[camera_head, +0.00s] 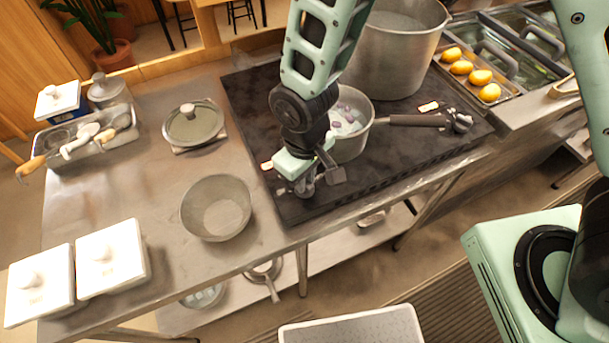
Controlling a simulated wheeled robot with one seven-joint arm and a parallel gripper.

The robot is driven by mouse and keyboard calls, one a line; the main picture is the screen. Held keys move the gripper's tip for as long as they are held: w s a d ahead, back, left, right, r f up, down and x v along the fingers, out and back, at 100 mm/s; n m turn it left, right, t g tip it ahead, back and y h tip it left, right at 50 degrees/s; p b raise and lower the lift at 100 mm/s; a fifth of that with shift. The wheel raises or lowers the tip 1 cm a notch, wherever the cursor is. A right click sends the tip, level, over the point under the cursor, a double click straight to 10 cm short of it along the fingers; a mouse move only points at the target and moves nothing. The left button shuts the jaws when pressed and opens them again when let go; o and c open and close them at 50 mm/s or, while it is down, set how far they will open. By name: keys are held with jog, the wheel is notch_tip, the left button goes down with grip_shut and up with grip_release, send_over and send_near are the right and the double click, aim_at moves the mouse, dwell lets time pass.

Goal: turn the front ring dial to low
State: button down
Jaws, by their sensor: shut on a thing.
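The black stove (285,208) stands on the steel counter. A grey metal dial (305,188) shows at its front edge, mostly hidden under my gripper. My gripper (315,174) points down at this dial and is shut on it. The fingers and arm cover much of the dial, so its setting cannot be read. A similar dial (462,122) is at the stove's right corner, clear of my gripper. A saucepan (355,145) with pale and purple contents stands just behind my gripper.
A large pot (395,55) stands at the back of the stove. The saucepan handle (415,120) reaches right. An empty metal bowl (216,208), a lidded pan (193,124) and white lidded boxes (110,258) are left. A tray of yellow items (468,75) is right.

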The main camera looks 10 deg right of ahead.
dwell(0.3)
jog(key=c, duration=1.4)
grip_release()
notch_tip(320, 180, up, 18)
jog(key=b, duration=0.2)
jog(key=shift+f, duration=0.25)
jog(key=s+d, duration=0.8)
jog(key=s, duration=0.3)
jog(key=shift+s+d+y, duration=0.3)
jog(key=shift+s, duration=0.05)
